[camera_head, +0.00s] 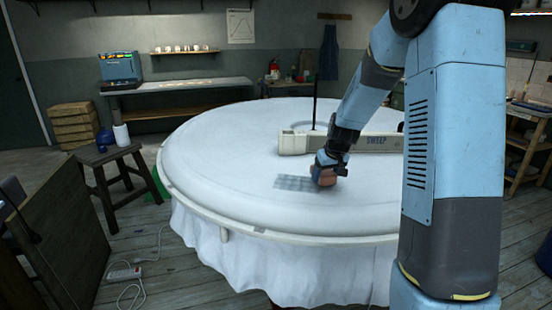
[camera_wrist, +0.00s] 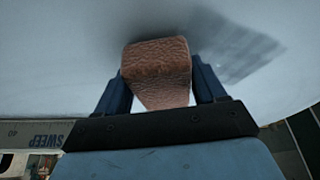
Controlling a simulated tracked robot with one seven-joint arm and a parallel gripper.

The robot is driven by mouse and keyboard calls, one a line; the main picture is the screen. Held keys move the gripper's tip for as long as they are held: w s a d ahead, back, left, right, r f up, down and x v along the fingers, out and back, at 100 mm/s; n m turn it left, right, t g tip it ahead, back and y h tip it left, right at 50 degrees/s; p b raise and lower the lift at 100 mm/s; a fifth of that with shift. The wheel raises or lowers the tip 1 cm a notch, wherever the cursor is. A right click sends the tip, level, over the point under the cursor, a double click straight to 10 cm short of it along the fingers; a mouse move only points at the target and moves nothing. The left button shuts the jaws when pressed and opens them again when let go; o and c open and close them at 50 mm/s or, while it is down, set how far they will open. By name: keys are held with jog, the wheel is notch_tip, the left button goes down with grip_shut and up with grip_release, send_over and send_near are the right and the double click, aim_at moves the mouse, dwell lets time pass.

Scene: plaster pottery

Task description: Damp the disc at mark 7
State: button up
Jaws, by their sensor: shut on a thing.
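My gripper (camera_head: 327,168) is shut on a brown, rough-textured sponge-like block (camera_wrist: 155,62), held between its two blue fingers. In the head view the block (camera_head: 323,178) is low over the white disc (camera_head: 225,150), at the right end of a grey, darker patch (camera_head: 293,183). The block appears to touch the disc's surface or be very near it; I cannot tell which. In the wrist view a dark patch (camera_wrist: 240,50) lies on the white surface to the right of the block. I cannot make out a mark numbered 7.
A pale beam labelled SWEEP (camera_head: 372,142) lies across the disc behind my gripper, with a thin dark upright post (camera_head: 315,85). A dark stool (camera_head: 108,155) and a power strip (camera_head: 125,273) are on the left. The disc's left side is clear.

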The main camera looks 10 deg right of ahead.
aim_at(326, 172)
jog(key=shift+s+r, duration=0.1)
jog(key=shift+r, duration=0.4)
jog(key=shift+a+r, duration=0.15)
jog(key=shift+r, duration=2.5)
